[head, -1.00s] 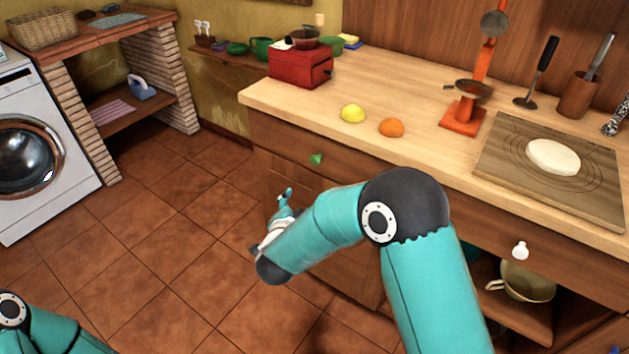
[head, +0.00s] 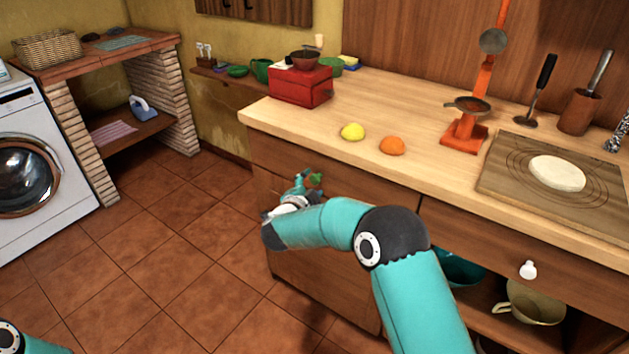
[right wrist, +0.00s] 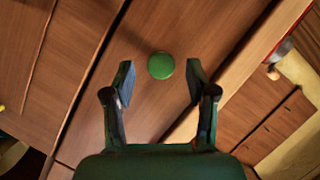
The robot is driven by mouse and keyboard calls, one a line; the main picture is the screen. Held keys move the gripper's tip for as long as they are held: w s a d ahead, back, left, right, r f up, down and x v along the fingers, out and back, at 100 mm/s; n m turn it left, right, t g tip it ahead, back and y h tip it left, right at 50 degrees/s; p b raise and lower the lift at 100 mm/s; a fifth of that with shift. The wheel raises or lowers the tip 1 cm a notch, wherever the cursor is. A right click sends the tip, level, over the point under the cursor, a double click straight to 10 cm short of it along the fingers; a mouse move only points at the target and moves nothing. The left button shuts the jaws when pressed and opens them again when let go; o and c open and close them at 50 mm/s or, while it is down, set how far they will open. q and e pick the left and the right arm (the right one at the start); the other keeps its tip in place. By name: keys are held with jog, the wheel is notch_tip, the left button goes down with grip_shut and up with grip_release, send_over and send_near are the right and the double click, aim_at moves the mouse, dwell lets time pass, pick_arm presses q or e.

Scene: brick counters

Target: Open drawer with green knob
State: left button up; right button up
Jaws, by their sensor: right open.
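The green knob (head: 317,179) sits on the wooden drawer front (head: 370,191) under the counter's left part. In the right wrist view the knob (right wrist: 161,66) is round and lies between the fingertips, slightly beyond them. My right gripper (head: 306,179) is at the knob in the head view, and its fingers (right wrist: 158,75) are open with a gap on both sides of the knob. The drawer is closed, flush with the counter front. Of my left arm only a teal and black part shows at the bottom left; its gripper is out of view.
A second drawer has a white knob (head: 528,270), above an open shelf with a cup (head: 530,303). A lemon (head: 352,131), an orange (head: 392,145) and a red box (head: 300,87) stand on the counter. The tiled floor (head: 190,270) on the left is clear.

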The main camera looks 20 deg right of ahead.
aim_at(313, 181)
jog(key=shift+x, duration=1.6)
grip_shut()
